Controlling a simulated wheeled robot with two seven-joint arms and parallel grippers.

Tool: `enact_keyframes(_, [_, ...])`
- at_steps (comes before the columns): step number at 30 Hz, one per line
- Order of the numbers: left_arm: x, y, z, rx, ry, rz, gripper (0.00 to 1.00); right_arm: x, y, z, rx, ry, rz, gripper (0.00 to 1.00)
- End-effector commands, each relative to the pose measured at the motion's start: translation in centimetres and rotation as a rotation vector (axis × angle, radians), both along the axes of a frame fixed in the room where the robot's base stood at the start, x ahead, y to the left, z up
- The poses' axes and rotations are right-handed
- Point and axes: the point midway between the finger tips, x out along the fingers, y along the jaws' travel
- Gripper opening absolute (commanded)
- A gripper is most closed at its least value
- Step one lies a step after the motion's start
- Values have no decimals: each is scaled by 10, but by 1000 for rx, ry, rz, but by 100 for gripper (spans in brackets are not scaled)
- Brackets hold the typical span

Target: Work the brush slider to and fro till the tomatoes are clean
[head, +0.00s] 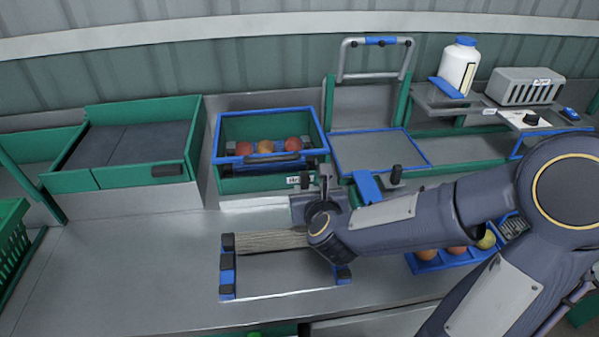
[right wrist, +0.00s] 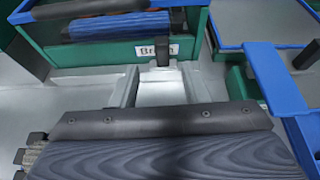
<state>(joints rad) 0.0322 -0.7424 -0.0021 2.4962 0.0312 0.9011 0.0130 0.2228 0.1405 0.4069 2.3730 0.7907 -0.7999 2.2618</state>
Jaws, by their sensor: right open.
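The brush station is a green bin with a blue rim (head: 222,138), standing at the back middle. Several red and orange tomatoes (head: 265,147) lie in a row inside it. A dark bar with blue along it, which looks like the brush slider (head: 262,160), crosses the bin's front. It also shows at the top left of the right wrist view (right wrist: 115,27), above a partly hidden label beginning "Br". My right gripper (head: 318,193) is open, in front of and below the bin's right front corner, apart from the slider. My left gripper is out of view.
A frame with a brown ribbed strip (head: 262,240) and dark-capped blue posts lies under my right forearm. A blue tray (head: 430,265) of fruit stands right. A blue-rimmed grey tray (head: 375,150) is beside the bin. The counter at left (head: 120,255) is clear.

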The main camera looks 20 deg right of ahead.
Motion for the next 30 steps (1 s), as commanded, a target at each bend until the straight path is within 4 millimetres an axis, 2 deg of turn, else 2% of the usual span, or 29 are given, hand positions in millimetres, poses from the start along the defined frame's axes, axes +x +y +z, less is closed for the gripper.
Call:
enact_keyframes(5, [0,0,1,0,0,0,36,14,-5,-7,25,-4,-26,42])
enact_keyframes(16, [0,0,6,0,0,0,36,62,-18,-27,21,-5,-23,42])
enact_keyframes(27, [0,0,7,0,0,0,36,70,-20,-30,19,-8,-21,42])
enact_keyframes(28, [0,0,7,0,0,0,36,70,-20,-30,19,-8,-21,40])
enact_keyframes(30, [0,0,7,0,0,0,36,70,-20,-30,18,-8,-20,31])
